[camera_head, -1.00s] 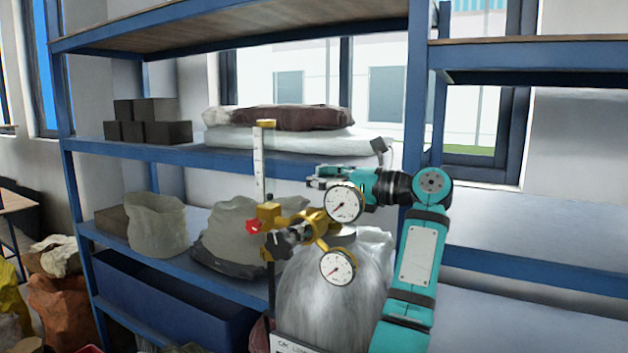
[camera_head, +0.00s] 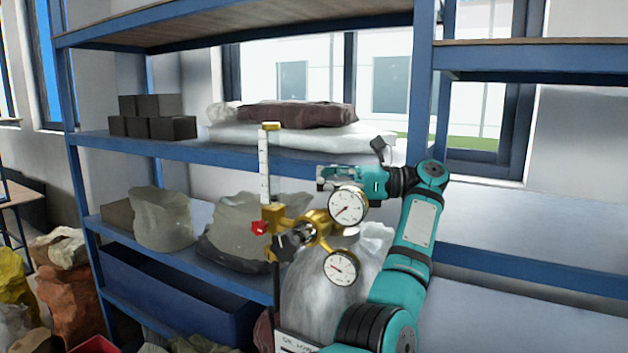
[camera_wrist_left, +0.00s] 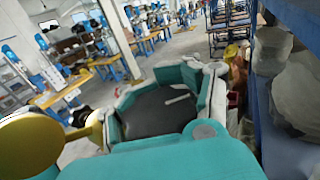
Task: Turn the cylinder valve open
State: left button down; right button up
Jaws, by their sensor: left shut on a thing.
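The gas cylinder (camera_head: 318,300) stands in front of the shelf, in a clear wrap. Its brass regulator (camera_head: 318,222) carries an upper gauge (camera_head: 347,206), a lower gauge (camera_head: 341,268), a black knob (camera_head: 287,246) and a flow tube (camera_head: 264,165). My left gripper (camera_head: 328,178) is just behind and above the upper gauge, pointing left. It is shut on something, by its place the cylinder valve. The gauge hides the valve and the grip. My right gripper is out of view.
A blue shelf rack (camera_head: 180,150) stands close behind, with sacks (camera_head: 160,218), dark blocks (camera_head: 160,125) and a blue bin (camera_head: 165,295). Its post (camera_head: 416,110) rises near my left wrist. The right shelves are bare. Filled bags (camera_head: 70,300) lie at lower left.

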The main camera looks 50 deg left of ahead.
pick_arm(q)
jog(key=shift+d+f, duration=0.1)
jog(key=c, duration=1.4)
grip_release()
jog(key=shift+w, duration=0.1)
jog(key=shift+c, duration=0.2)
jog(key=o, duration=0.5)
jog(key=shift+w+d, duration=0.25)
jog(key=shift+c, duration=0.2)
jog(key=o, duration=0.3)
jog(key=shift+s+a+r, duration=0.2)
jog(key=shift+a, duration=0.05)
notch_tip(320, 180, up, 10)
jog(key=shift+f, duration=0.1)
jog(key=shift+c, duration=0.2)
